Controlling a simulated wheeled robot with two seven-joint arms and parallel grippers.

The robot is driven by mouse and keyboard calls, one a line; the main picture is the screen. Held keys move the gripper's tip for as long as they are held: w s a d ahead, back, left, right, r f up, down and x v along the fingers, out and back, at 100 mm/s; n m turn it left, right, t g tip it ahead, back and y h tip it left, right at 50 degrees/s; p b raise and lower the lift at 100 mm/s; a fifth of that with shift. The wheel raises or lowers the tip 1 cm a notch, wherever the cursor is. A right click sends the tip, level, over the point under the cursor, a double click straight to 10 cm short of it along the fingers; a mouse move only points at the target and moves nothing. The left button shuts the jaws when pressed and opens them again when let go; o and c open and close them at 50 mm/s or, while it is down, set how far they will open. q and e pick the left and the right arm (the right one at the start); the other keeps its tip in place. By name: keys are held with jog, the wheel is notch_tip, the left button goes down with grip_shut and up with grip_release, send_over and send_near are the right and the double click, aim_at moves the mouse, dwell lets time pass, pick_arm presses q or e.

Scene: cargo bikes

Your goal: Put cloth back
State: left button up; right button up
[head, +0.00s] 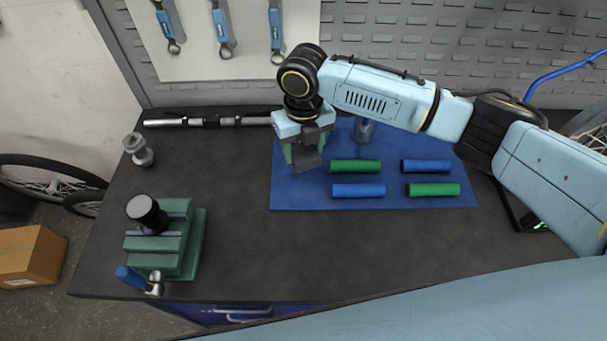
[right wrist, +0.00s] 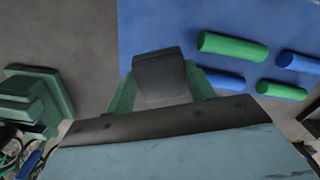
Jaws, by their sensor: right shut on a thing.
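My right gripper (head: 306,152) is over the left back part of the blue mat (head: 300,195). Its green fingers are shut on a dark grey folded piece, seemingly the cloth (head: 308,160). In the right wrist view, the cloth (right wrist: 162,78) sits between the fingers (right wrist: 162,88), past the mat's left edge in that picture. I cannot tell whether it touches the mat or hangs above it. My left gripper is not in view.
Green and blue grips (head: 355,166) lie on the mat, right of the gripper. A metal cylinder (head: 363,130) stands behind them. A green stepped fixture (head: 180,240) stands front left, near a blue-handled tool (head: 130,277). A long metal shaft (head: 205,121) lies at the back. The workbench middle is clear.

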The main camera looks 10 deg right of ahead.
aim_at(303, 151)
notch_tip(303, 151, down, 8)
jog(key=shift+f, duration=0.2)
dwell(0.3)
jog(key=o, duration=0.9)
jog(key=shift+f, duration=0.15)
notch_tip(303, 151, up, 12)
jog(key=shift+r, duration=0.2)
